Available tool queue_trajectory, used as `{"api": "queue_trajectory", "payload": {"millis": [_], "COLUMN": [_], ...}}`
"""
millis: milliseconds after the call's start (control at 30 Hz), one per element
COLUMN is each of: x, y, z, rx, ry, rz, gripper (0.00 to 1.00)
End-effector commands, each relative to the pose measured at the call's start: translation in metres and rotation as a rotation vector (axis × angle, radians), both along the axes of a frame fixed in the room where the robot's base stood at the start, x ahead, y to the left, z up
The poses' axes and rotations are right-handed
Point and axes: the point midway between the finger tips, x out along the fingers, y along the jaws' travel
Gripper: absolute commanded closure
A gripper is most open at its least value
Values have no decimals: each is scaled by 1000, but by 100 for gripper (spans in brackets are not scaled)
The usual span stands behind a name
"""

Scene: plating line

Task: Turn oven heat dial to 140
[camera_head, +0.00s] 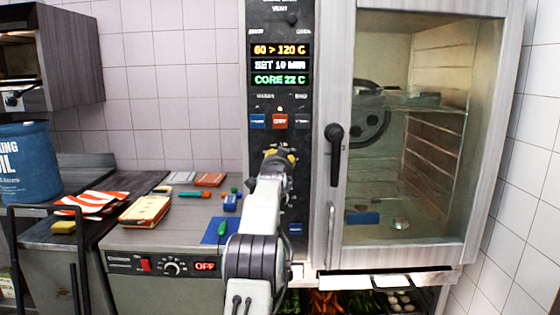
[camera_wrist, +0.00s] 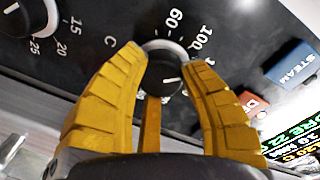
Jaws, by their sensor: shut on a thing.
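The oven heat dial (camera_wrist: 168,78) is a dark round knob with a pale ring and a short white pointer line. It sits between the two yellow fingers of my gripper (camera_wrist: 163,60), which are closed on it from both sides. Printed scale numbers 60 and 100 show beyond it; other numbers are partly hidden by a finger. In the head view my gripper (camera_head: 279,157) is against the oven's black control panel (camera_head: 257,20) and hides the dial. The amber display line (camera_head: 279,50) above appears to read 60 > 120 C.
Another dial (camera_wrist: 27,12) marked 15, 20, 25 is beside it. Blue and orange buttons (camera_head: 279,121) are above my gripper. The oven door handle (camera_head: 335,150) stands close to its right. A counter (camera_head: 130,238) with loose items is on the left.

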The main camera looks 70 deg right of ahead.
Motion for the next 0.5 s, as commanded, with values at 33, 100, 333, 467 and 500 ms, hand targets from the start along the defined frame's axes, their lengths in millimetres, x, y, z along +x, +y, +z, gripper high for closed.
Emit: {"api": "queue_trajectory", "payload": {"millis": [33, 100, 333, 467, 500], "x": [1, 1, 1, 1, 2], "y": [0, 0, 1, 1, 1], "z": [3, 3, 4, 4, 4], "rx": [-5, -3, -2, -3, -3], "ry": [-8, -14, -17, -16, -16], "rz": [1, 1, 1, 2, 2], "gripper": [93, 93, 93, 93, 58]}}
